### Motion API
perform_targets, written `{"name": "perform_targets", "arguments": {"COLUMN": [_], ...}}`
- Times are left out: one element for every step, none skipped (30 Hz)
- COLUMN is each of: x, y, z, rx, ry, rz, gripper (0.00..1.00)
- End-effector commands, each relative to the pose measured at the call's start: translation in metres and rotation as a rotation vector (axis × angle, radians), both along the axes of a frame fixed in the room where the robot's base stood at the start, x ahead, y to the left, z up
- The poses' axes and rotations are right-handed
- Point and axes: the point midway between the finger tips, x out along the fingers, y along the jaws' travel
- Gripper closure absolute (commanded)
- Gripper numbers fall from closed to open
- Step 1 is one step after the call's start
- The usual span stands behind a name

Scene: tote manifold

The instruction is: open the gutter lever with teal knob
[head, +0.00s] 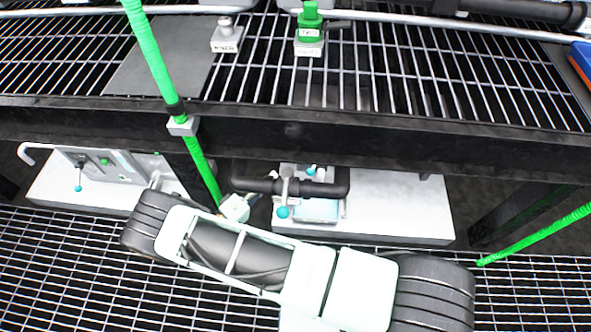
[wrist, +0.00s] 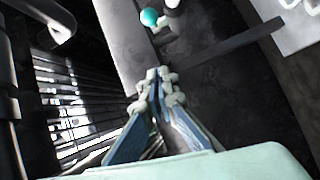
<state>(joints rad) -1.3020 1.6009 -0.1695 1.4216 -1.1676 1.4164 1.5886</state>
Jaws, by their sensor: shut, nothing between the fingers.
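My gripper (wrist: 158,76) shows in the wrist view with its two fingers together at the tips, shut and empty. A teal knob (wrist: 149,17) is beyond the fingertips near the top edge, apart from them. In the head view, a lever with a teal knob (head: 282,211) hangs in front of the black pipe under the rack. A smaller teal knob (head: 311,170) sits just behind it, and another teal-knobbed lever (head: 78,188) is on the panel at left. I cannot tell which of these the wrist view shows. My fingertips are not clear in the head view.
A dark beam (head: 400,140) of the rack runs above the levers. A green hose (head: 150,60) comes down close to my arm. The black pipe (head: 327,188) crosses above a pale base block (head: 400,205). A dark bar (wrist: 235,45) lies right of the fingertips.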

Motion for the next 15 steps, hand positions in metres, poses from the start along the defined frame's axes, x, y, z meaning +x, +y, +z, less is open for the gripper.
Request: {"name": "perform_targets", "arguments": {"x": [0.005,0.008,0.013,0.017,0.022,0.028,0.033,0.039,0.046,0.051,0.056,0.063,0.068,0.073,0.079], "y": [-0.004,-0.007,-0.011,-0.014,-0.018,-0.023,-0.027,-0.031,-0.037,-0.04,-0.045,-0.05,-0.054,-0.057,-0.062], "z": [0.0,-0.001,-0.001,-0.001,-0.002,-0.003,-0.003,-0.004,-0.004,-0.005,-0.005,-0.006,-0.006,-0.007,-0.007], "rx": [0.0,0.0,-0.001,0.0,0.0,0.001,0.0,0.0,0.0,0.001,0.0,0.0,0.001,0.002,0.001], "ry": [0.0,0.0,0.001,0.0,0.0,0.002,0.002,0.002,0.002,0.003,0.004,0.004,0.003,0.003,0.004], "rz": [-0.003,-0.005,-0.006,-0.006,-0.007,-0.009,-0.008,-0.009,-0.009,-0.009,-0.01,-0.009,-0.009,-0.009,-0.008], "gripper": [1.0,1.0,1.0,1.0,1.0,1.0,1.0,1.0,1.0,1.0,1.0,1.0,1.0,1.0,1.0]}}
